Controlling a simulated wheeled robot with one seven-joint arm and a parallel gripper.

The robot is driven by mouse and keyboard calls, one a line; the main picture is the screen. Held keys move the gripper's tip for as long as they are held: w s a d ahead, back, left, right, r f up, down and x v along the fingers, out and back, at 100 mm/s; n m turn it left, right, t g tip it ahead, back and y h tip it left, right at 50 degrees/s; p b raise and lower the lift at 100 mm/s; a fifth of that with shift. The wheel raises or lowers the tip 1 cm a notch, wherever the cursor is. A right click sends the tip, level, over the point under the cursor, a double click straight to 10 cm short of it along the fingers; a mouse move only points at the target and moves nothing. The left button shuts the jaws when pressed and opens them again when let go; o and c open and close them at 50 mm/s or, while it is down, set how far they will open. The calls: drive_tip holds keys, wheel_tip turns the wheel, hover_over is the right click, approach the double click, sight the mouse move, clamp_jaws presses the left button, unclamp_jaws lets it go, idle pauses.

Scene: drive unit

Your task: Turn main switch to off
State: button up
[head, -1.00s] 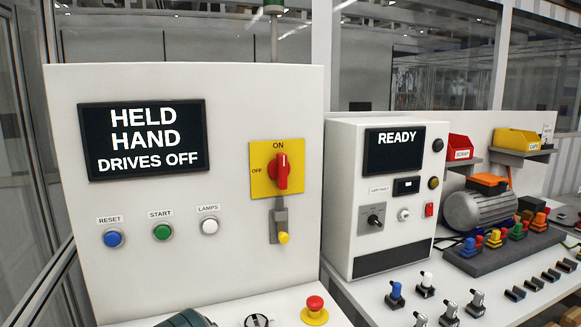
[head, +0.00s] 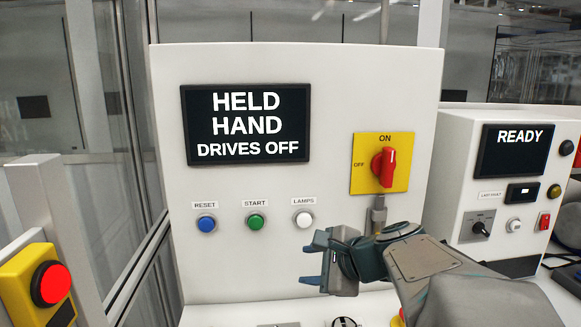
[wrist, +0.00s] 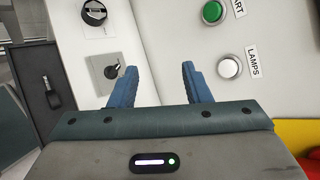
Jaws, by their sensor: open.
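The main switch (head: 386,167) is a red rotary handle on a yellow plate (head: 400,184) marked ON and OFF, at the right of the white cabinet front. Its handle stands upright, pointing to ON at the top; OFF is at the left. In the wrist view, part of the yellow plate (wrist: 293,131) shows at the lower right, with some red at the corner. My gripper (head: 316,260) is open and empty, below and left of the switch, under the white LAMPS button. In the wrist view my gripper (wrist: 154,71) shows two blue fingers apart.
A grey hasp (head: 379,214) hangs below the plate, its lower part hidden by my arm. RESET, START (head: 255,222) and LAMPS (head: 304,220) buttons are left of the switch. The screen (head: 246,124) reads HELD HAND DRIVES OFF. A red button on a yellow box (head: 50,284) stands far left.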

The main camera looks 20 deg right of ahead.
drive_tip(key=w+d+r+m+t+h, duration=0.1)
drive_tip(key=d+r+m+t+h, duration=0.15)
drive_tip(key=d+r+m, duration=0.35)
drive_tip(key=w+d+r+m+t+h, duration=0.1)
drive_tip(key=d+r+m+t, duration=0.15)
drive_tip(key=d+m, duration=0.4)
drive_tip(key=m+t+h, duration=0.2)
drive_tip(key=m+h, duration=0.3)
drive_tip(key=m, duration=0.1)
approach(391, 166)
drive_tip(key=shift+n, duration=0.25)
drive_tip(key=p+x, duration=0.4)
drive_tip(key=x, duration=0.6)
clamp_jaws()
